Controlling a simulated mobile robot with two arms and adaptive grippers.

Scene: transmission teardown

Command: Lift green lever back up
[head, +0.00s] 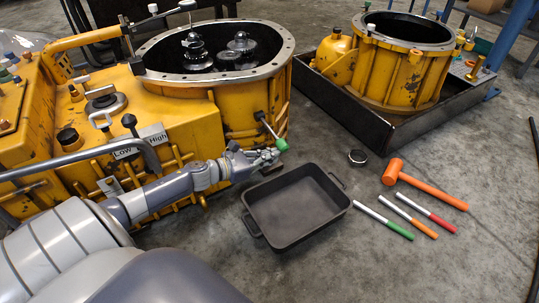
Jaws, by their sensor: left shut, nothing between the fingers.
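The green lever is a thin metal rod with a green knob (281,145) at its lower end, on the right side of the yellow transmission housing (190,115). The rod slants down and to the right from the housing. My left gripper (270,155) is shut and empty, with its fingertips right at the green knob, just below and left of it. I cannot tell whether they touch. My right gripper is out of view.
A black tray (297,205) lies on the floor just below the gripper. A second yellow housing (398,72) sits in a dark bin (385,128) behind.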

